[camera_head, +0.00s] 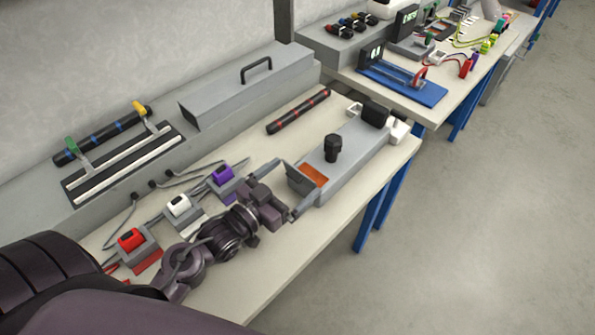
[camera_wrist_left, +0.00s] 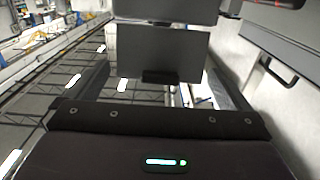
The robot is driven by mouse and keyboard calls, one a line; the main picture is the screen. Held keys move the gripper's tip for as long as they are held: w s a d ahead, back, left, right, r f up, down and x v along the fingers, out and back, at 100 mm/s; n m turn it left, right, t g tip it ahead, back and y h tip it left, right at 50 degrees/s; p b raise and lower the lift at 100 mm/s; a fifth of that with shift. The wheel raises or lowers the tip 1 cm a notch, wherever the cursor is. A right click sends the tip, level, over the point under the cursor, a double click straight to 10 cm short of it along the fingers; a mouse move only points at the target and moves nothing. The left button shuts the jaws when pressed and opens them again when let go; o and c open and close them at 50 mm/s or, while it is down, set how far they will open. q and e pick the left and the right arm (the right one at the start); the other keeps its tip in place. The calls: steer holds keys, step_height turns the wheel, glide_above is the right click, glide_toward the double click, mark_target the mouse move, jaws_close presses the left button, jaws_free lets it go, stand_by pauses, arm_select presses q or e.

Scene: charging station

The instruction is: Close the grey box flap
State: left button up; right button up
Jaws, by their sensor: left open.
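The grey box (camera_head: 350,151) lies on the workbench, with a black knob (camera_head: 333,147) on its top. Its flap (camera_head: 300,181) stands raised at the near left end, and the orange-brown opening (camera_head: 315,174) beside it is uncovered. My left gripper (camera_head: 302,173) is open at this end, its fingers spread on either side of the flap. In the left wrist view the flap (camera_wrist_left: 160,48) is a flat grey panel ahead, between the fingers (camera_wrist_left: 160,85), with a dark tab at its lower edge. Contact cannot be told. My right gripper is not in view.
Red (camera_head: 131,239), white (camera_head: 178,206) and purple (camera_head: 223,174) blocks on grey stands are close to my left arm. A dark red-banded rod (camera_head: 298,111) lies behind the box. A grey case with a black handle (camera_head: 256,70) stands at the back. Open floor is at right.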

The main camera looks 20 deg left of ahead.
arm_select(q)
steer(key=shift+x, duration=1.25)
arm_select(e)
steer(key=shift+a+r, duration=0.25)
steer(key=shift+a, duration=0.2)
arm_select(q)
steer(key=shift+c, duration=0.3)
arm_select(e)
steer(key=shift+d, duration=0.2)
